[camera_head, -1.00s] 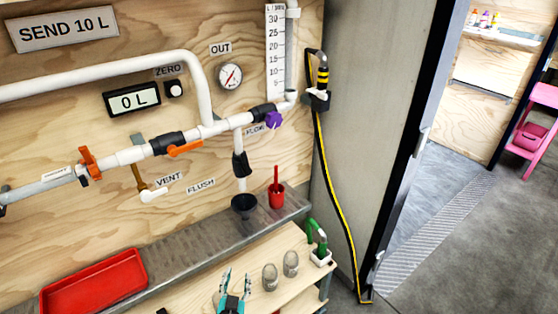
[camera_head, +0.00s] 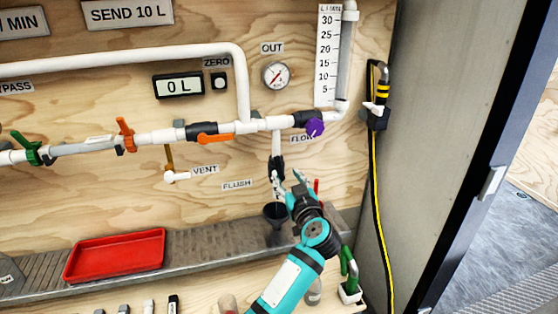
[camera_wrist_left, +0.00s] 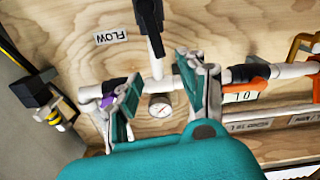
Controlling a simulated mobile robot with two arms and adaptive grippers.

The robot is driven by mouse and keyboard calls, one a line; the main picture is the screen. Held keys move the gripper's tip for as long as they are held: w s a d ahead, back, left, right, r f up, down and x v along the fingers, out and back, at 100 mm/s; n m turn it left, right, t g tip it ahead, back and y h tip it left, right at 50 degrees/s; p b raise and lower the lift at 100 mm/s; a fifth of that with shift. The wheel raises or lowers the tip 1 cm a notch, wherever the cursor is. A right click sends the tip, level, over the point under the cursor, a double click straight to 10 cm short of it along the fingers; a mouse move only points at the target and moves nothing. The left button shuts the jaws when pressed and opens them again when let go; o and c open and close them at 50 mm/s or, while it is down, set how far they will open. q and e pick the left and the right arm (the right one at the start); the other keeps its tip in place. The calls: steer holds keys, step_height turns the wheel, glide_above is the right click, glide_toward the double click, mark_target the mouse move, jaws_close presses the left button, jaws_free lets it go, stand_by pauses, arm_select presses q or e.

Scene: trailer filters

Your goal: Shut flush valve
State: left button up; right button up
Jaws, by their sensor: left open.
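The flush valve (camera_head: 277,163) is a black fitting on the short vertical white pipe, above a dark funnel (camera_head: 276,211) and right of the FLUSH label (camera_head: 237,184). It also shows as a black fitting at the top edge of the left wrist view (camera_wrist_left: 149,14). My left gripper (camera_head: 289,181) is open and empty, just below and right of the valve in the head view. In the left wrist view its two fingers (camera_wrist_left: 158,82) stand apart, with the pipe visible between them. No contact with the valve can be seen. My right gripper is not in view.
An orange valve handle (camera_head: 214,139) and a purple flow knob (camera_head: 315,128) sit on the horizontal pipe above. A red tray (camera_head: 115,254) lies on the grey ledge. A red-handled item (camera_head: 317,187) is partly hidden behind my gripper. A yellow-black hose hangs at right (camera_head: 377,190).

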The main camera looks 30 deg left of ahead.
mark_target(278, 160)
arm_select(q)
steer(key=x, duration=0.9)
steer(key=shift+w+a, duration=0.5)
steer(key=shift+a, duration=0.05)
steer(key=c, duration=0.4)
jaws_close()
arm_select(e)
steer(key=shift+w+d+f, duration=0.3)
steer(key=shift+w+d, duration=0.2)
arm_select(q)
steer(key=shift+f, duration=0.1)
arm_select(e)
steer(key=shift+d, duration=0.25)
